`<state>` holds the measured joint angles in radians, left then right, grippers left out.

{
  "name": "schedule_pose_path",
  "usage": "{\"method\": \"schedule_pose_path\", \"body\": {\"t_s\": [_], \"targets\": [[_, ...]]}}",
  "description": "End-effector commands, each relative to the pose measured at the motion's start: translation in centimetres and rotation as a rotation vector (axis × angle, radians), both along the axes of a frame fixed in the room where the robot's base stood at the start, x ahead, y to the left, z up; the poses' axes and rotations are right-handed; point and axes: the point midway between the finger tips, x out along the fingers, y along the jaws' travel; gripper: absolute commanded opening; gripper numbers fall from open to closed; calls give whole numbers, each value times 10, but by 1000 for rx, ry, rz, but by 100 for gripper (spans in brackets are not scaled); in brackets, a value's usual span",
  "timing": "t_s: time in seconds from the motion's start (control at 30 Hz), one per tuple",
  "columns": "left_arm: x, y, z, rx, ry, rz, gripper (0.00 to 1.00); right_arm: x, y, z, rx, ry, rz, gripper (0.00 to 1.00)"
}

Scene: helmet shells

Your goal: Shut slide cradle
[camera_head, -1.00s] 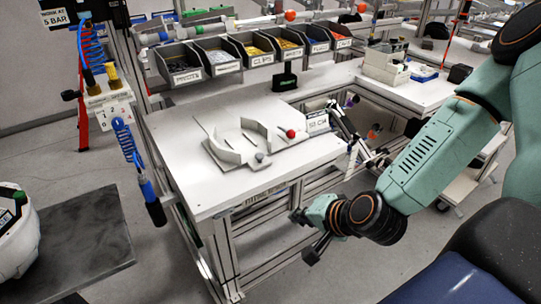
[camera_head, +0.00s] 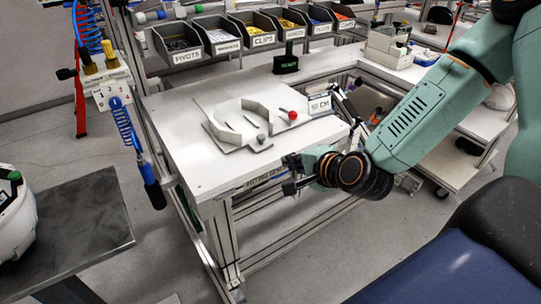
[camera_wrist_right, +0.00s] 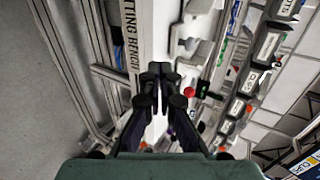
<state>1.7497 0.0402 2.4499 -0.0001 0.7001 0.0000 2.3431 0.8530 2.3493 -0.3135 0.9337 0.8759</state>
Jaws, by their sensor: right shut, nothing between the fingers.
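The slide cradle (camera_head: 228,134) is a light grey fixture with curved upright jaws, lying on a flat plate on the white bench. A gap shows between its curved jaws. A grey knob (camera_head: 261,138) stands at its near end, and a red ball knob (camera_head: 292,115) is to the right. The red ball also shows in the right wrist view (camera_wrist_right: 189,92). My right gripper (camera_head: 288,174) is shut and empty at the bench's front edge, nearer than the cradle and not touching it. Its closed fingers fill the middle of the wrist view (camera_wrist_right: 160,76). My left gripper is out of view.
The white bench top (camera_head: 195,165) is clear in front of the cradle. A small label stand (camera_head: 319,104) is right of the red knob. Labelled bins (camera_head: 225,45) line the back. A hanging blue coiled hose (camera_head: 122,125) is at the left corner.

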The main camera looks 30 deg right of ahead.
Motion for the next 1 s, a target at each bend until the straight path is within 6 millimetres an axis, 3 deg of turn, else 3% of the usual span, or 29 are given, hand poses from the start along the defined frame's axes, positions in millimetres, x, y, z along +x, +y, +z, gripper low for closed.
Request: {"method": "schedule_pose_path", "body": {"t_s": [0.47,0.73,1.0], "targets": [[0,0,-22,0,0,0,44,45,4,-28,-5,1,4,0],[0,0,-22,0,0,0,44,76,6,-27,-3,0,2,0],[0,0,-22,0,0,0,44,86,7,-27,0,1,0,0]]}}
